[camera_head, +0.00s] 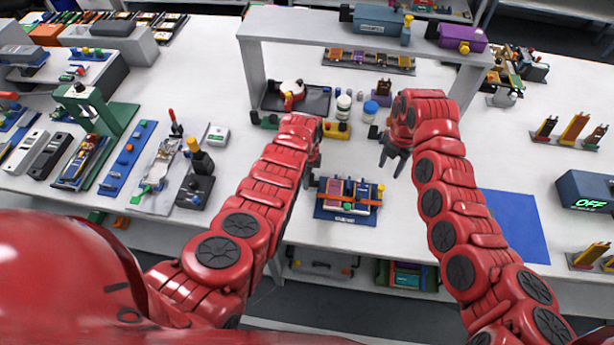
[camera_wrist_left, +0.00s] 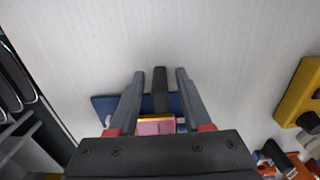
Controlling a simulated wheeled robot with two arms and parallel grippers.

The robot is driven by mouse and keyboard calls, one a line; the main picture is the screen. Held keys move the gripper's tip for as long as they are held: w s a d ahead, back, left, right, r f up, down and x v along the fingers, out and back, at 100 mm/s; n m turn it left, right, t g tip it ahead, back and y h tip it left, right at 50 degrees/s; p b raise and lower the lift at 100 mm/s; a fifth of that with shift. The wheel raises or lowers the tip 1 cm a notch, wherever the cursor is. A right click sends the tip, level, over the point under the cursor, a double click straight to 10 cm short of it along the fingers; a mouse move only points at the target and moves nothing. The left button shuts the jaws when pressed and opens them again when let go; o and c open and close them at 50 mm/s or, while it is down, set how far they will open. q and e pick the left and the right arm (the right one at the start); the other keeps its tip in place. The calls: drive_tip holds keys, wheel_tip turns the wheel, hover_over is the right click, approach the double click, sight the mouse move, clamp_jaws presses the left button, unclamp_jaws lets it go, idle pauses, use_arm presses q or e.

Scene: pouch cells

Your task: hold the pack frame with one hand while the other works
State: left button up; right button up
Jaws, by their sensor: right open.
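The pack frame (camera_head: 345,214) is a blue plate with pink, yellow and dark parts on it, on the white table between my arms. My left gripper (camera_head: 311,176) is at its left end. In the left wrist view the left fingers (camera_wrist_left: 160,82) are apart, with a black upright piece (camera_wrist_left: 160,98) between them and gaps visible on both sides. Part of the blue plate (camera_wrist_left: 103,104) shows beyond the left finger; the gripper body hides much of the frame. My right gripper (camera_head: 393,158) is open and empty, above and right of the frame.
A grey shelf bridge (camera_head: 300,24) stands behind, with a black tray (camera_head: 312,101), jars and yellow blocks (camera_head: 336,130) below it. A blue mat (camera_head: 515,228) lies at the right. Tools and fixtures crowd the left. The table just around the frame is mostly clear.

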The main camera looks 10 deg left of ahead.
use_arm(q)
clamp_jaws()
idle(0.3)
